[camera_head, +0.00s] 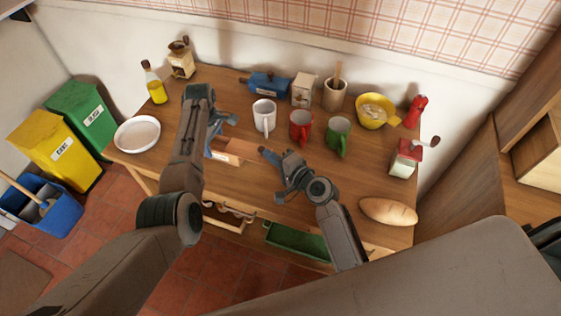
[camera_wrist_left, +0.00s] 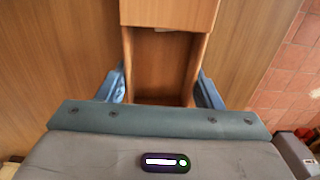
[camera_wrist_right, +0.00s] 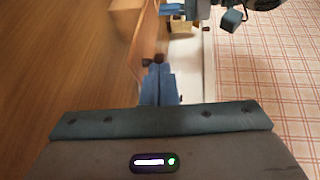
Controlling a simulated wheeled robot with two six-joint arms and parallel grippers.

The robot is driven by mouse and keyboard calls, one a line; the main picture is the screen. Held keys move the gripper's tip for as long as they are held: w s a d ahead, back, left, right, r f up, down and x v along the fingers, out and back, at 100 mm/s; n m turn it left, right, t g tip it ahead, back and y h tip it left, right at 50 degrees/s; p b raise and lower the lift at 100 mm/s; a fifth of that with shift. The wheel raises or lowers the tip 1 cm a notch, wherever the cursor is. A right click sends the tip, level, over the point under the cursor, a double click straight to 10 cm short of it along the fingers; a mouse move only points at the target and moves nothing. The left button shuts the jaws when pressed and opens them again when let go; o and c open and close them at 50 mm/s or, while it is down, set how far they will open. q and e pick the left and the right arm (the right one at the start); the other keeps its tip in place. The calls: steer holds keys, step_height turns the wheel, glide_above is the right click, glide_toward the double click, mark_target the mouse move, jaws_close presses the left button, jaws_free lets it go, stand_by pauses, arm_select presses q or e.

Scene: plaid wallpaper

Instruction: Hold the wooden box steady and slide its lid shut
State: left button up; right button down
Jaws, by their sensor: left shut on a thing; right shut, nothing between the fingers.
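The wooden box (camera_head: 230,158) lies on the table left of centre. In the left wrist view the box (camera_wrist_left: 160,72) shows its open inside near my gripper, and the lid (camera_wrist_left: 170,12) covers its far part. My left gripper (camera_wrist_left: 161,88) is shut on the box, one blue finger against each long side. In the head view my left gripper (camera_head: 216,136) is partly hidden by its arm. My right gripper (camera_head: 265,152) is shut and empty, its tips close to the lid's right end. I cannot tell whether they touch it. In the right wrist view its blue fingertips (camera_wrist_right: 156,66) are together.
A white mug (camera_head: 264,115), a red mug (camera_head: 300,126) and a green mug (camera_head: 339,136) stand behind the box. A white bowl (camera_head: 137,133) is at the left, and bread (camera_head: 388,211) lies at the front right. The table in front of the bread's left side is mostly clear.

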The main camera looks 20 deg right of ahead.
mark_target(255, 158)
steer(key=shift+w+a, duration=0.1)
steer(key=shift+w, duration=0.05)
steer(key=w+a, duration=0.1)
steer(key=a, duration=0.1)
steer(key=w+a, duration=0.2)
steer(key=shift+s, duration=0.1)
stand_by(0.3)
steer(key=shift+d, duration=0.1)
